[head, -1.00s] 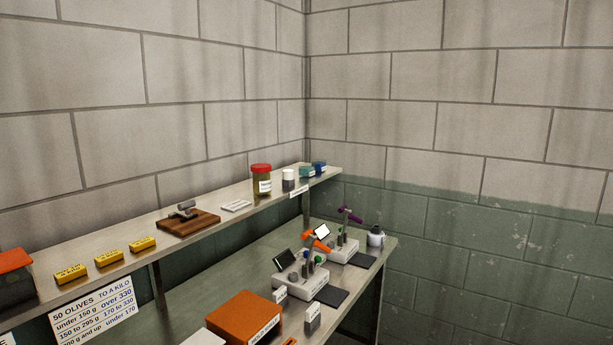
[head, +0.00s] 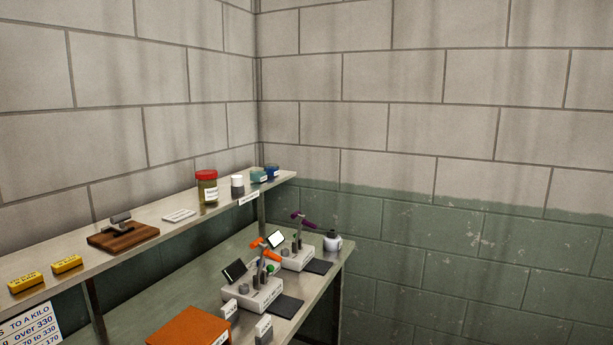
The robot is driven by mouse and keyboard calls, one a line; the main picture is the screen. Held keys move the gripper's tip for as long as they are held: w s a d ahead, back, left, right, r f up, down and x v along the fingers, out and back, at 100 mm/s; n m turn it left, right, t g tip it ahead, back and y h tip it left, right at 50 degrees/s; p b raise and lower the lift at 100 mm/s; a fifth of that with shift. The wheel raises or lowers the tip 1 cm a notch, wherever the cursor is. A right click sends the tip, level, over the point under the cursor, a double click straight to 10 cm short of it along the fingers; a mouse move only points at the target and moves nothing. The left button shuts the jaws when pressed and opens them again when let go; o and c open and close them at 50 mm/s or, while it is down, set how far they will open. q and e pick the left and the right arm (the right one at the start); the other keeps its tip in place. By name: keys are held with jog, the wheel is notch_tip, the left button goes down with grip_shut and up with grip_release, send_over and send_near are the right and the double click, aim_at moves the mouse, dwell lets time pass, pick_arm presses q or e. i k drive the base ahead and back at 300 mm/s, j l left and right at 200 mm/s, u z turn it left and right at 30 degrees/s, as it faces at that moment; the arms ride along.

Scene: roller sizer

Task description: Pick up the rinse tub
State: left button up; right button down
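I cannot make out a rinse tub for certain in the head view. Two small round tubs, one teal (head: 258,175) and one dark blue (head: 272,172), stand at the far right end of the upper shelf; their labels are too small to read. Neither of my grippers is in view.
The upper shelf (head: 153,217) also holds a red-lidded jar (head: 207,187), a white-capped jar (head: 237,186), a wooden board (head: 122,237) and yellow blocks (head: 66,264). Below, a bench (head: 335,262) carries two grey instruments (head: 252,294) and an orange box (head: 192,328). Block walls meet behind.

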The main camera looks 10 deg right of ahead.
aim_at(257, 175)
jog(key=i+l+z, duration=0.5)
jog(key=i+l, duration=0.15)
jog(key=i, duration=0.15)
jog(key=i+l+z, duration=0.25)
jog(key=i, duration=0.15)
